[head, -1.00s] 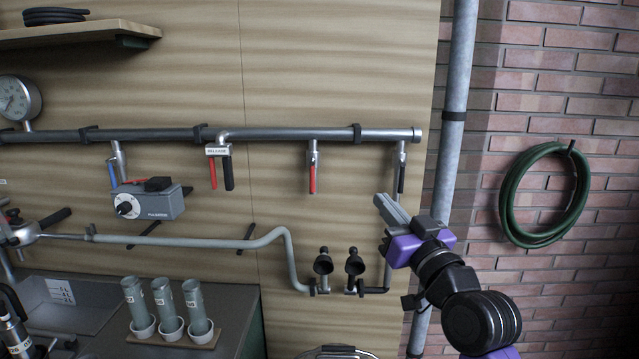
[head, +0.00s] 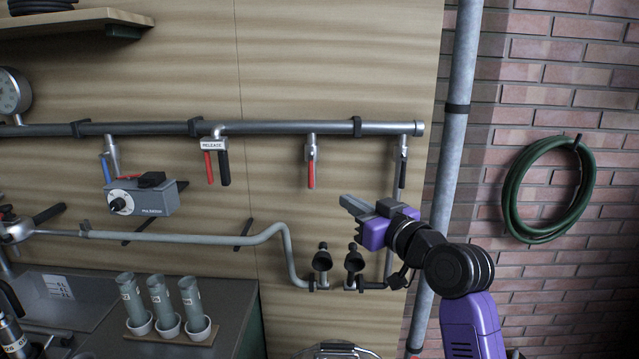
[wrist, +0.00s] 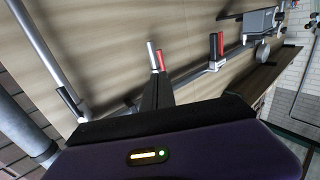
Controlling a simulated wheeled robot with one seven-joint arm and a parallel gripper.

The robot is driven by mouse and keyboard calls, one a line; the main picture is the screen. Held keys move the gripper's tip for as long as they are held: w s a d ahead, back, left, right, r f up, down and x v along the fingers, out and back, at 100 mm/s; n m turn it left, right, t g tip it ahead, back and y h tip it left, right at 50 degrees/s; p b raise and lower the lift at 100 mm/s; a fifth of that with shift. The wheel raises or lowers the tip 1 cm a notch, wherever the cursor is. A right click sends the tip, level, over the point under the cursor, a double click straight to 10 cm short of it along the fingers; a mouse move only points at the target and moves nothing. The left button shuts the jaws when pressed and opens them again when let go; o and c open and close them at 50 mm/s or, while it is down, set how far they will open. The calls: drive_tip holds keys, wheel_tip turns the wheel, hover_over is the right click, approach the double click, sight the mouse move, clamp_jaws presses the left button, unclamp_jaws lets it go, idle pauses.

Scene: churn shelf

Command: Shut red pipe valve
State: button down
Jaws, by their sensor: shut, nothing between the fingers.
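A red lever valve (head: 311,170) hangs from the horizontal grey pipe (head: 270,129), its handle pointing straight down. A second red handle (head: 209,167) hangs beside a black one under a tag that appears to read RELEASE. My gripper (head: 345,202) is shut and empty, below and right of the single red lever, its fingers pointing left. In the wrist view, the single red lever (wrist: 161,61) shows just beyond the shut fingertips (wrist: 158,74). I cannot tell whether they touch it. The RELEASE pair's red handle (wrist: 221,43) is farther right there.
A black-handled valve (head: 402,172) hangs just above my gripper. Two black funnel-like fittings (head: 353,260) stand below it. A grey bent pipe (head: 190,238), a grey dial box (head: 143,197) and three cylinders in cups (head: 160,300) are left. A vertical pipe (head: 455,150) stands right.

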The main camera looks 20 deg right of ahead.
sight(312, 181)
drive_tip(key=p+x, duration=0.3)
drive_tip(key=x, duration=0.9)
drive_tip(key=shift+w, duration=0.2)
drive_tip(key=shift+a+f, duration=0.1)
drive_tip(key=shift+f, duration=0.05)
drive_tip(key=shift+a+f+b, duration=0.1)
drive_tip(key=shift+b, duration=0.45)
drive_tip(key=shift+m, duration=0.3)
